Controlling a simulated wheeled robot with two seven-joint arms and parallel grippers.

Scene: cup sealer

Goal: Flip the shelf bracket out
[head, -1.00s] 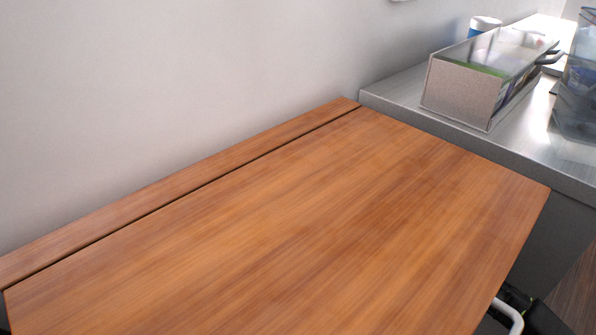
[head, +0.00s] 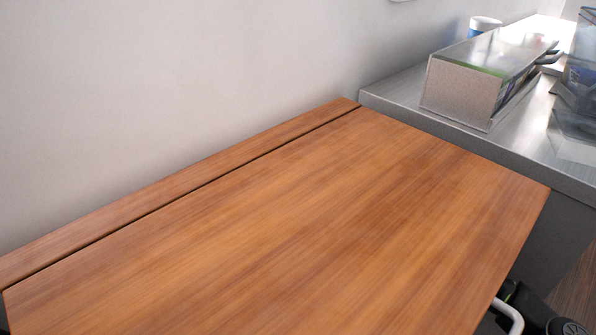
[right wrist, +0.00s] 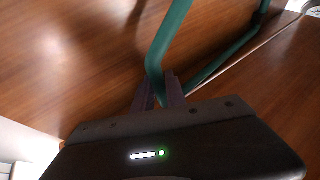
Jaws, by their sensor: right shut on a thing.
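The wooden shelf board (head: 290,220) fills most of the head view, with a narrow wooden strip along the wall behind it. In the right wrist view its brown underside (right wrist: 70,60) shows. The shelf bracket (right wrist: 168,45) is a teal bent tube against that wood, with a second teal arm running up to the right. My right gripper (right wrist: 160,90) is shut on the bracket's tube near its lower bend. The board hides the bracket and the gripper jaws in the head view. My left gripper is in no view.
A grey metal counter (head: 400,88) adjoins the board's far right edge. A clear-topped box (head: 462,90), a blue and white container (head: 484,25) and clear bins (head: 578,85) stand on it. A pale wall (head: 180,90) runs behind the board. The board's top is clear.

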